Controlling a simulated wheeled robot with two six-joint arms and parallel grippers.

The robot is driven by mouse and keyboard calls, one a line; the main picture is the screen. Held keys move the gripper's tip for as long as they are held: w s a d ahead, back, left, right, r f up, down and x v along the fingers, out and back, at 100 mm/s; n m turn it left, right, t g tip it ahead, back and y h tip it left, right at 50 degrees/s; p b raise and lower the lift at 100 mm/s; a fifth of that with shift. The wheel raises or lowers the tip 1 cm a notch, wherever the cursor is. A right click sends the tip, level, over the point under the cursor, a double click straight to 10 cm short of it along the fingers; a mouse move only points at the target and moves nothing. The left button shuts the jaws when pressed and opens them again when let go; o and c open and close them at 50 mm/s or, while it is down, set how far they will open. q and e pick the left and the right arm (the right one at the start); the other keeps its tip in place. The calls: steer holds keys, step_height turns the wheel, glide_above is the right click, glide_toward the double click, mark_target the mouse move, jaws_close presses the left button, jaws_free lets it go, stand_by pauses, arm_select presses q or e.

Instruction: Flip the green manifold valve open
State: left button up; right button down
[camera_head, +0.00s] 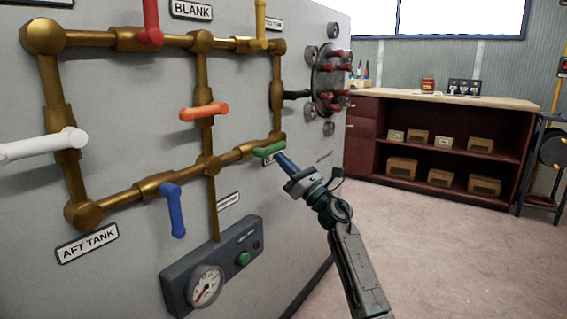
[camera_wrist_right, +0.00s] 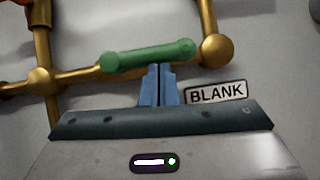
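The green valve handle (camera_head: 268,150) is on the lower brass pipe run, near its right end. It lies roughly along the pipe, and it also shows in the right wrist view (camera_wrist_right: 148,56). My right gripper (camera_head: 281,158) is at the handle's lower right side in the head view. In the wrist view its blue fingers (camera_wrist_right: 158,72) are together, with nothing visible between them. Their tips meet the handle's lower edge; I cannot tell whether they touch it. My left gripper is not in view.
Red (camera_head: 152,22), yellow (camera_head: 261,20), orange (camera_head: 204,111), blue (camera_head: 173,209) and white (camera_head: 42,146) handles sit on the same manifold. A gauge box (camera_head: 212,262) is below. A round flange with red knobs (camera_head: 331,80) is to the right. The floor at right is clear.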

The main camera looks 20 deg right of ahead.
steer(key=v, duration=1)
steer(key=shift+s+d+f, duration=0.2)
steer(key=shift+s+f, duration=0.05)
